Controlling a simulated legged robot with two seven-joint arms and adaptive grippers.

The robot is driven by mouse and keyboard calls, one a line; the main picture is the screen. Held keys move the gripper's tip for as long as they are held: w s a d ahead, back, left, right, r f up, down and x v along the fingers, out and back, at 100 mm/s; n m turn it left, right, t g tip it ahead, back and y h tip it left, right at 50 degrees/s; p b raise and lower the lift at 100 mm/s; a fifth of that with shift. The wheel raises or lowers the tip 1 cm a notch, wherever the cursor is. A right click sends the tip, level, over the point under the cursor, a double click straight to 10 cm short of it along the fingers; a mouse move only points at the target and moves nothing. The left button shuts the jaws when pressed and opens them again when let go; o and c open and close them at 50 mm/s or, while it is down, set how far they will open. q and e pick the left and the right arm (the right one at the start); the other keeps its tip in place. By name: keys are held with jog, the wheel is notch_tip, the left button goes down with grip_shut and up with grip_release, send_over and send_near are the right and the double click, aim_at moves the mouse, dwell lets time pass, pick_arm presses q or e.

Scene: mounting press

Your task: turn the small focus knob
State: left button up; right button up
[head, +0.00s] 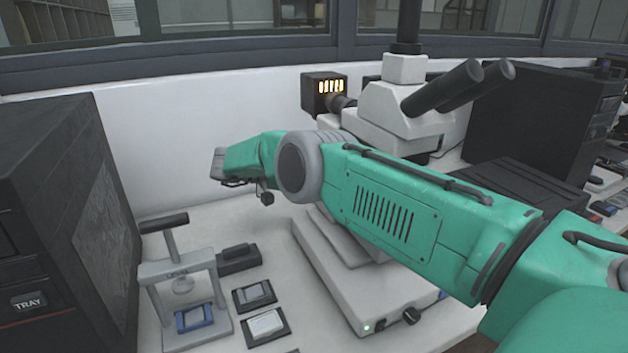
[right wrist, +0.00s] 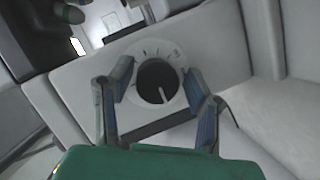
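In the right wrist view, a round black knob (right wrist: 157,82) with a white pointer line sits on a pale panel, with a ring of scale marks around it. The pointer line points down and slightly right. My right gripper (right wrist: 159,72) is open, with one finger on each side of the knob and a visible gap to each. In the head view my green right arm crosses in front of the white microscope (head: 405,110) and hides much of its body. The knob and the right fingertips cannot be made out there. My left gripper is not in view.
A mounting press (head: 180,270) with a blue-framed slide stands at the lower left, beside small black trays (head: 254,295). A dark box (head: 70,220) labelled TRAY stands at the left edge.

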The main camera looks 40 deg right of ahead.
jog(key=shift+w+f, duration=0.1)
jog(key=shift+w, duration=0.05)
jog(key=shift+r, duration=0.55)
notch_tip(320, 180, up, 8)
jog(key=shift+r, duration=0.15)
jog(key=shift+w+a+r, duration=0.1)
jog(key=shift+r, duration=0.2)
jog(key=shift+w, duration=0.1)
